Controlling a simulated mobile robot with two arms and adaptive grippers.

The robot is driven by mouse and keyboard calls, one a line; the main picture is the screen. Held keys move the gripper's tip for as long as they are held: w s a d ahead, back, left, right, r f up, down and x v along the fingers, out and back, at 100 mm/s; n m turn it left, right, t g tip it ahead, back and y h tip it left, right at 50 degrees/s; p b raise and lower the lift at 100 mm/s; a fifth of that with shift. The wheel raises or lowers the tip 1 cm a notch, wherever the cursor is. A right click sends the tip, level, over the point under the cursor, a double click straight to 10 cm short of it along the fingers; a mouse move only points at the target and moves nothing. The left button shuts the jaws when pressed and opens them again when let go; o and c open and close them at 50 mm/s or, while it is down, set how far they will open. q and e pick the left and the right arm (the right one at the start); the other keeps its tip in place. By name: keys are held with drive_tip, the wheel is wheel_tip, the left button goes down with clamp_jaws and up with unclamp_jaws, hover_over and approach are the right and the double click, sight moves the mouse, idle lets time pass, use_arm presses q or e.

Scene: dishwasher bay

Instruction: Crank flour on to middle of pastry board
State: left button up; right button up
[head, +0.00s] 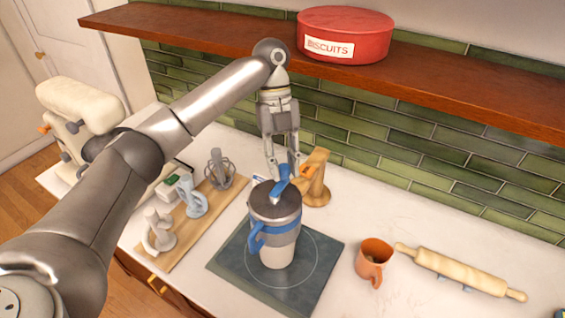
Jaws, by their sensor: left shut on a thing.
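The pastry board (322,252) is a dark slate-grey square with a thin circle marked on it, lying on the counter. A flour sifter (276,251), white and grey with a blue band and blue side handle, is upright over the middle of the board; I cannot tell whether it touches. A blue crank piece (279,188) shows at its dark top. My left gripper (284,174) points down from above and is shut on the blue crank piece. No flour is visible on the board. My right gripper is not in view.
A wooden stand (315,180) is close behind the sifter. An orange mug (374,262) and a rolling pin (460,272) lie to the right. Mixer attachments rest on a wooden board (205,218) at left. A shelf (210,25) with a red biscuit tin (345,35) overhangs the counter.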

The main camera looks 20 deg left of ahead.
use_arm(q)
drive_tip(key=shift+w+r, duration=0.1)
drive_tip(key=shift+r, duration=0.05)
drive_tip(key=o, duration=0.8)
drive_tip(key=shift+o, duration=1.1)
drive_tip(key=v, duration=1.1)
drive_tip(key=shift+r, duration=0.4)
drive_tip(key=shift+w+a, duration=0.1)
